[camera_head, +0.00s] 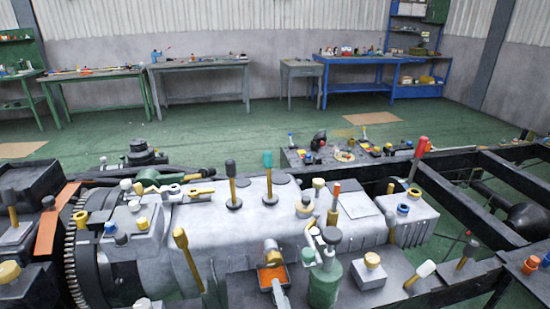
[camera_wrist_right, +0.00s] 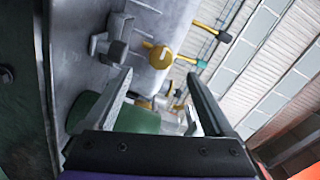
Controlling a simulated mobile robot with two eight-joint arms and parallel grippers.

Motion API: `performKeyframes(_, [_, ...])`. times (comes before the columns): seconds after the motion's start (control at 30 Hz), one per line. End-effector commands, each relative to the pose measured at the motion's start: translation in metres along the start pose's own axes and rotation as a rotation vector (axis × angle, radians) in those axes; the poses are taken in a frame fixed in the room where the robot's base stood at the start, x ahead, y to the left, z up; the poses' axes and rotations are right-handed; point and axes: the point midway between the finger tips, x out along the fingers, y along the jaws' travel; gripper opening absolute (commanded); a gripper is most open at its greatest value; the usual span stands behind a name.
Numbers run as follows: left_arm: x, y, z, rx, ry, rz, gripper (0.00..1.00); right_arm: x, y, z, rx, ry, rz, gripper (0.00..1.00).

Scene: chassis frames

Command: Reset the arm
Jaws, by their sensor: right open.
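My right gripper (camera_wrist_right: 160,74) shows in the right wrist view with its two fingers apart and nothing held between them. Beyond and partly between the fingers are a green rounded part (camera_wrist_right: 138,119) and a grey bracket (camera_wrist_right: 117,40) on a pale metal housing. A yellow knob (camera_wrist_right: 160,56) lies just past the fingertips. I cannot clearly make out the right gripper in the head view, among the crowded parts. My left gripper is in neither view.
A grey engine-like block (camera_head: 240,215) with upright handles fills the near middle. A green canister (camera_head: 325,286) stands in front. A black chassis frame (camera_head: 500,180) lies at the right. Workbenches, including a blue one (camera_head: 350,60), line the back wall beyond open green floor (camera_head: 230,120).

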Motion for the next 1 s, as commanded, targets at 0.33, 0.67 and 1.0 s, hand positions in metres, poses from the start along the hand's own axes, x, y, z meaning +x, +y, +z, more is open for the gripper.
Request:
performKeyframes(0.33, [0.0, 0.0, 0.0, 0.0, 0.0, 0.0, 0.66, -0.066, 0.039, -0.025, -0.563, -0.351, 0.357, 0.88])
performKeyframes(0.67, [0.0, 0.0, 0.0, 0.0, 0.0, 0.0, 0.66, -0.186, 0.091, -0.064, -0.919, -0.695, 0.727, 0.88])
performKeyframes(1.0, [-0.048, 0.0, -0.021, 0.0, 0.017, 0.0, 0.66, -0.24, 0.054, -0.094, -1.009, -0.818, 0.858, 0.88])
